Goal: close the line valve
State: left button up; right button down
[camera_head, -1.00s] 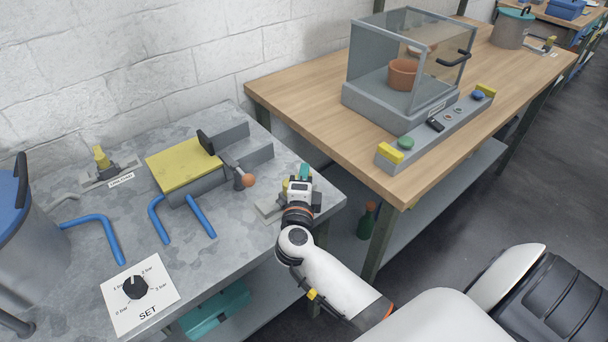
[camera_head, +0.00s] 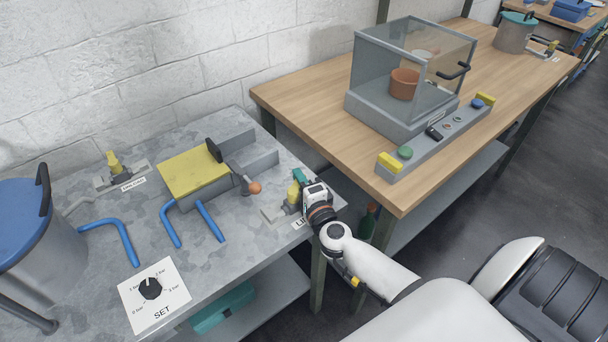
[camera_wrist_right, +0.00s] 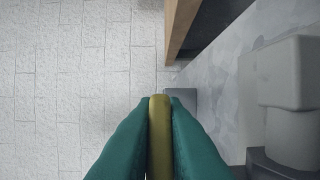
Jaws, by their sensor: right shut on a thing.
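The line valve has a grey base (camera_head: 272,214) at the right corner of the metal bench, with a yellow part (camera_head: 293,193) standing on it. A label starting with "LI" (camera_head: 300,223) is partly hidden by my right wrist. My right gripper (camera_head: 299,177) has teal fingers and is at the valve, just right of the yellow part. In the right wrist view, the teal fingers are shut on the yellow valve handle (camera_wrist_right: 160,138), seen edge-on between them. The handle's full angle is hard to tell. My left gripper is out of view.
A second yellow-handled valve (camera_head: 114,163) stands at the back left. A vise-like clamp with a yellow plate (camera_head: 193,172), blue bent rods (camera_head: 207,220) and a SET dial (camera_head: 150,288) are on the bench. A wooden table (camera_head: 300,95) stands close to the right.

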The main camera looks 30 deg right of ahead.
jog(key=n+y, duration=0.1)
jog(key=y+b, duration=0.1)
jog(key=n+y+b, duration=0.1)
jog(key=y, duration=0.1)
jog(key=shift+w+a+f+n, duration=0.3)
jog(key=shift+w, duration=0.05)
jog(key=shift+w+a+r+n+y+b, duration=0.1)
jog(key=shift+a+n+y+b, duration=0.1)
jog(key=shift+n+y+b, duration=0.45)
jog(key=shift+w+a+n+y+b, duration=0.15)
jog(key=shift+n+y+b, duration=0.15)
jog(key=shift+y, duration=0.55)
jog(key=c, duration=1.8)
grip_release()
jog(key=shift+o, duration=0.2)
jog(key=shift+r, duration=0.15)
